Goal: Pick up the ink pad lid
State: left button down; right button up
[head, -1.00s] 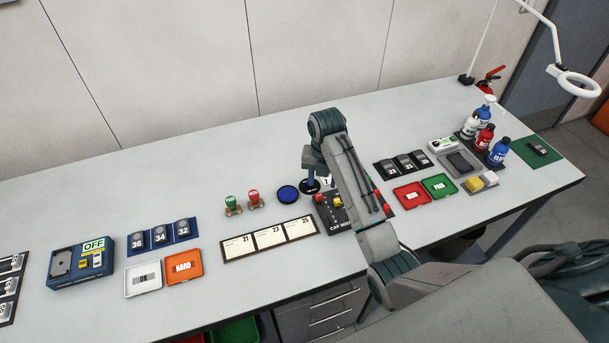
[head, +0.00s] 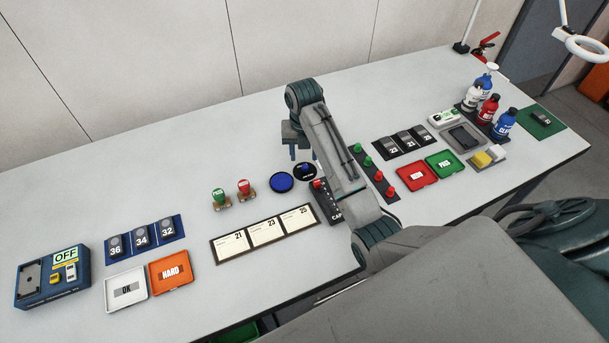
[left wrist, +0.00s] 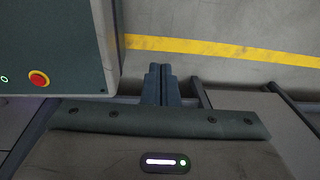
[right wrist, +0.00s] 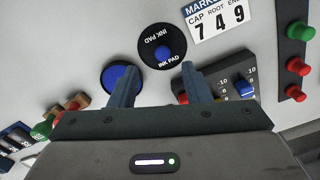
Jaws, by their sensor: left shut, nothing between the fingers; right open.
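The ink pad lid (right wrist: 176,38) is a black disc with white INK PAD lettering and a blue knob. In the head view the lid (head: 307,172) lies on the table, partly hidden by my right arm. The open ink pad (right wrist: 113,79), a blue disc with a dark rim, sits beside it; it also shows in the head view (head: 281,182). My right gripper (right wrist: 157,75) is open and empty, its fingers pointing toward the lid and apart from it. My left gripper (left wrist: 162,75) is shut and empty, above the floor away from the table.
A cap board with knobs (right wrist: 225,88) lies close to the right finger. A MARKER card (right wrist: 216,18) is beside the lid. Green and red stamps (head: 231,193) stand left of the pad. A card rack (head: 264,233) lies in front.

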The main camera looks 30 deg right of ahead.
aim_at(305, 166)
jog(key=shift+s+d+f+b, duration=0.1)
jog(key=shift+f+b, duration=0.7)
jog(key=shift+b, duration=0.05)
jog(key=shift+d+f+b, duration=0.15)
jog(key=shift+f+b, duration=0.8)
jog(key=shift+f+p, duration=0.3)
jog(key=shift+p, duration=0.4)
jog(key=shift+f, duration=0.45)
jog(key=c, duration=0.5)
pick_arm(q)
jog(key=shift+w+d+f, duration=0.1)
jog(key=shift+w+f, duration=0.3)
jog(key=shift+f, duration=0.2)
jog(key=shift+w+f, duration=0.35)
jog(key=shift+f, duration=0.2)
pick_arm(e)
grip_shut()
